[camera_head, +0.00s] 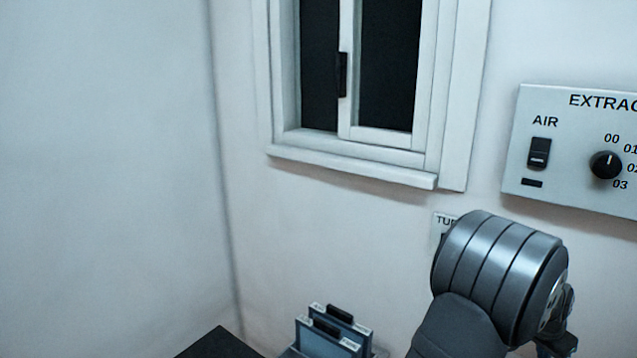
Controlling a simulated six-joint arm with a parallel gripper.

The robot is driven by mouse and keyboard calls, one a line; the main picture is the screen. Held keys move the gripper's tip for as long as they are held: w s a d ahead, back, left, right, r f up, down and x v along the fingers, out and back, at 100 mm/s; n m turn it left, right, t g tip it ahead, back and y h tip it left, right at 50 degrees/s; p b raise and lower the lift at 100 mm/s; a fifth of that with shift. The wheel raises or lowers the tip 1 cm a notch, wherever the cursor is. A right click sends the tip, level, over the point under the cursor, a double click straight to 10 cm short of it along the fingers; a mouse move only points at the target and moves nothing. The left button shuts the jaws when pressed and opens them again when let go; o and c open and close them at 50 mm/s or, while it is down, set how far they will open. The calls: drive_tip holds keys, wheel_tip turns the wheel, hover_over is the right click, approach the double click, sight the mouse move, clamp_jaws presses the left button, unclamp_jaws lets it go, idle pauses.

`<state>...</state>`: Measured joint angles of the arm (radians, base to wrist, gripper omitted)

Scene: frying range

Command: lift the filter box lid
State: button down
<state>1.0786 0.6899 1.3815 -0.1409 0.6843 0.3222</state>
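I cannot make out a filter box lid for certain. Two upright blue-grey panels with black handles and small labels, the front panel (326,338) and the back panel (340,318), stand at the bottom centre, cut off by the lower edge. Whether they belong to the filter box I cannot tell. My arm rises at the lower right, to the right of the panels and apart from them in the picture. A dark jointed part (557,325) beyond its round grey link may be my gripper. It is mostly hidden and its fingers do not show clearly.
A white-framed window (352,150) with a black handle is on the back wall. An extraction panel (568,120) with an AIR switch and a knob is at the right. A label (443,222) is partly hidden by my arm. A black surface (220,346) shows at bottom left.

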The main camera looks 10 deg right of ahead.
drive_tip(key=shift+f, duration=1.3)
